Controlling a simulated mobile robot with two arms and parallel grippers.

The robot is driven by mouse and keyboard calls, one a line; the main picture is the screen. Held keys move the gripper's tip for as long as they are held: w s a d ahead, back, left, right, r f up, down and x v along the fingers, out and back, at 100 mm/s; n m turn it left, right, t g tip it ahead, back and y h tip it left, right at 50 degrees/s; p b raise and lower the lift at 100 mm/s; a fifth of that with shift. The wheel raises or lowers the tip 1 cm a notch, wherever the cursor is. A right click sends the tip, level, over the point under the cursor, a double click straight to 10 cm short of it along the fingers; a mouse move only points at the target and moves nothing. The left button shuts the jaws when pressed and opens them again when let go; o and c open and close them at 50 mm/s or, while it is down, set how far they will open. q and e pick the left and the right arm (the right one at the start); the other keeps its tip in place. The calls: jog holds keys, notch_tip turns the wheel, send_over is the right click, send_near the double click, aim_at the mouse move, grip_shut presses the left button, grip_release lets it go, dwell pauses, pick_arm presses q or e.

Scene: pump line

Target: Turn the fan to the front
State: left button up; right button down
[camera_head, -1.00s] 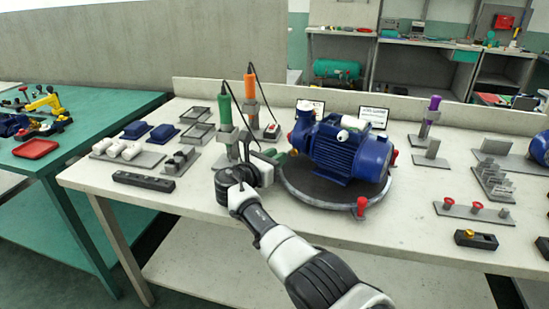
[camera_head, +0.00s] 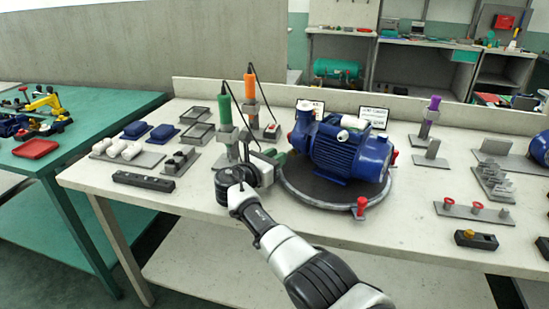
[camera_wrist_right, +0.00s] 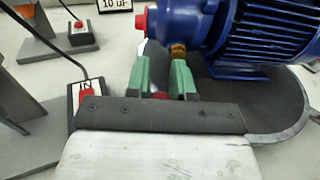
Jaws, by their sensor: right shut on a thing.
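A blue motor pump (camera_head: 345,150) lies on a round dark turntable (camera_head: 318,192) with a grey rim. Its rounded dark blue end (camera_head: 376,160) points right and its pump head (camera_head: 303,128) is at the left. Red knobs stand on the turntable's rim, one at the front (camera_head: 362,206) and one at the right (camera_head: 393,157). My right gripper (camera_head: 277,158) is at the turntable's left edge. In the wrist view its green fingers (camera_wrist_right: 163,85) are shut on a red knob (camera_wrist_right: 160,96), mostly hidden between them. My left gripper is not in view.
Green (camera_head: 227,115) and orange (camera_head: 250,88) screwdrivers stand in holders just behind my right gripper. A red-button box (camera_head: 272,131) is near them. A plate with red-topped pegs (camera_head: 474,211) lies to the right.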

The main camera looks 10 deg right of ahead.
jog(key=shift+d+f, duration=0.1)
jog(key=shift+d, duration=0.15)
jog(key=c, duration=1.3)
grip_release()
jog(key=shift+c, duration=0.2)
jog(key=o, duration=0.3)
jog(key=shift+d, duration=0.15)
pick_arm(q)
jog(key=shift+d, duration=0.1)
pick_arm(e)
jog(key=shift+o, duration=0.2)
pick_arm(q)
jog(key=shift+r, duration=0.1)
